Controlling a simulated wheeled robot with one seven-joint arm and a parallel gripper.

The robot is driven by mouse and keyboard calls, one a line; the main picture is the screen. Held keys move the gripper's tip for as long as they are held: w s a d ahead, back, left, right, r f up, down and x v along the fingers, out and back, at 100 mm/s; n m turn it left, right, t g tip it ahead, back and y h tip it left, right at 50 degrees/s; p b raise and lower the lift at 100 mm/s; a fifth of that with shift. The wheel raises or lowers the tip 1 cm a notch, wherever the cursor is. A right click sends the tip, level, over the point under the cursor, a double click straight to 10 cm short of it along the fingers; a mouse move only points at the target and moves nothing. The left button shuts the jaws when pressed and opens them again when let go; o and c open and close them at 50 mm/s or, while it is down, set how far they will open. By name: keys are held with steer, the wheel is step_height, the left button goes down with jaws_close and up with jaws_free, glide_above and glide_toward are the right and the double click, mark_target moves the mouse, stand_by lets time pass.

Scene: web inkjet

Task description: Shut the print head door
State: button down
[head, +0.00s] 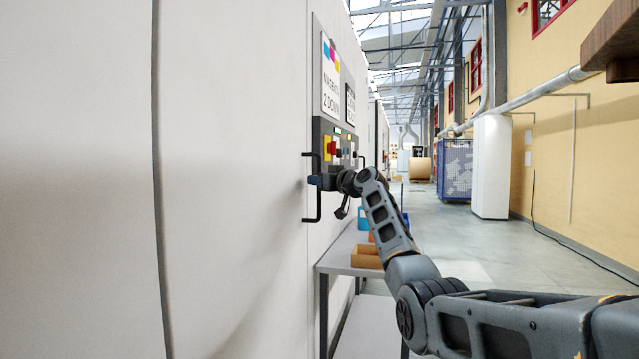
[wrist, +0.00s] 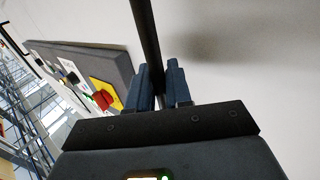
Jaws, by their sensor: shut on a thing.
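The print head door appears to be the large white panel (head: 230,150) filling the left of the head view. A black upright bar handle (head: 318,210) stands at its right edge. The handle also runs down from the top of the wrist view (wrist: 146,35). My gripper (head: 315,180) is at the middle of the handle, its blue fingers (wrist: 158,80) on either side of the bar and shut on it. I cannot tell from these views how wide any gap at the door's edge is.
A control panel (head: 323,133) with red and yellow switches is just beyond the handle. A table (head: 345,268) with an orange-brown bin (head: 367,257) and a blue item stands below my arm. A white cabinet (head: 491,165) and blue cage (head: 455,170) stand farther off. The right floor is clear.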

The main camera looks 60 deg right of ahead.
steer(key=shift+w+a, duration=0.25)
steer(key=shift+w, duration=0.1)
steer(key=c, duration=1.2)
jaws_free()
steer(key=shift+w, duration=0.1)
steer(key=v, duration=0.8)
